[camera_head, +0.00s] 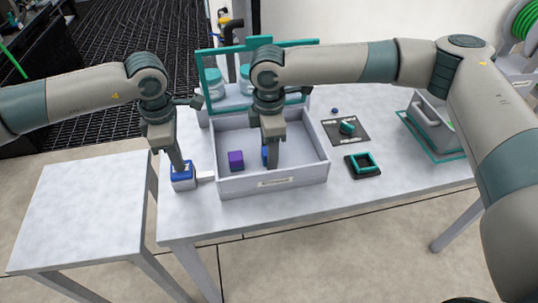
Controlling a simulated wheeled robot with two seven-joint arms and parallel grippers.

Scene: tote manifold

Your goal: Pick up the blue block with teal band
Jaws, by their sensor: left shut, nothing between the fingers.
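A small block with a blue top and a pale lower part (183,184) sits at the table's left edge, left of the drawer-like tote. My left gripper (184,168) points down onto its top, shut with nothing between its fingers. Inside the tote (297,181), a blue object (264,154) shows partly behind my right gripper (273,160). The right gripper reaches down into the tote; its fingers cover most of that object, so I cannot tell whether it is held. No teal band can be made out on either blue thing.
A purple block (236,160) lies in the tote. To the right are a dark mat (355,138) with a teal piece (348,128), a teal-and-black frame (363,164) and a teal-edged bin (427,123). A teal rack (212,65) with jars stands behind. A bare side table (85,205) is at left.

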